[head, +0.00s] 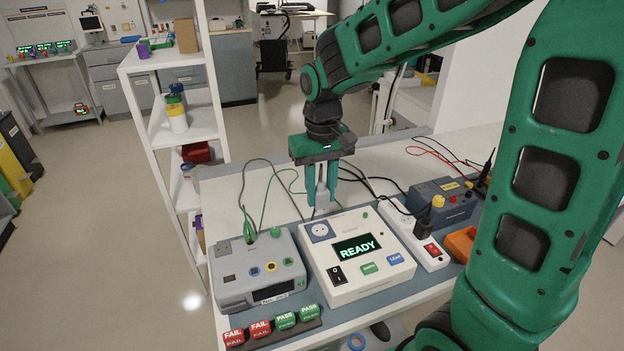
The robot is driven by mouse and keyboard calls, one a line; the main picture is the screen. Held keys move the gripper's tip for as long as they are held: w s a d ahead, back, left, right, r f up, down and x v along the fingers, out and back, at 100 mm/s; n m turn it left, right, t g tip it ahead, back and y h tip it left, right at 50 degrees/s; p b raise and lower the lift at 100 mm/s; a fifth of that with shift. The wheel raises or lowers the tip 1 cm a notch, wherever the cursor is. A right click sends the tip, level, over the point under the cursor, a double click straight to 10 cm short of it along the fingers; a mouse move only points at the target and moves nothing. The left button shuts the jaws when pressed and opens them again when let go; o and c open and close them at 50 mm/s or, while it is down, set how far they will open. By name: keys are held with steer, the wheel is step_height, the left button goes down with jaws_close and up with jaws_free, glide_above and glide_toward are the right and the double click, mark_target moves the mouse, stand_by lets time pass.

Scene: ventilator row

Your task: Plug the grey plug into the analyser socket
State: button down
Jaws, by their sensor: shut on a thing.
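My gripper (322,190) points down over the bench, its green fingers shut on the grey plug (322,202). The plug is partly hidden between the fingers. The white analyser (376,287) stands just in front, its screen reading READY. Its socket (320,231) is a round face on a blue-grey square at the back left of the top. In the picture, the plug is just above and behind the socket; I cannot tell the exact gap between them. The plug's cable is hard to tell apart from the dark cables behind it.
A grey device (235,289) stands left of the analyser, with FAIL and PASS blocks (272,326) in front. A white power strip (431,259) with a black plug and red switch is close on the right. Behind are loose cables and a dark blue box (443,203).

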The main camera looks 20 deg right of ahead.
steer(key=shift+w+f, duration=0.2)
glide_above(320, 230)
steer(key=shift+w+f, duration=0.1)
steer(key=shift+f, duration=2.9)
steer(key=shift+f, duration=1.1)
steer(key=c, duration=1.3)
jaws_free()
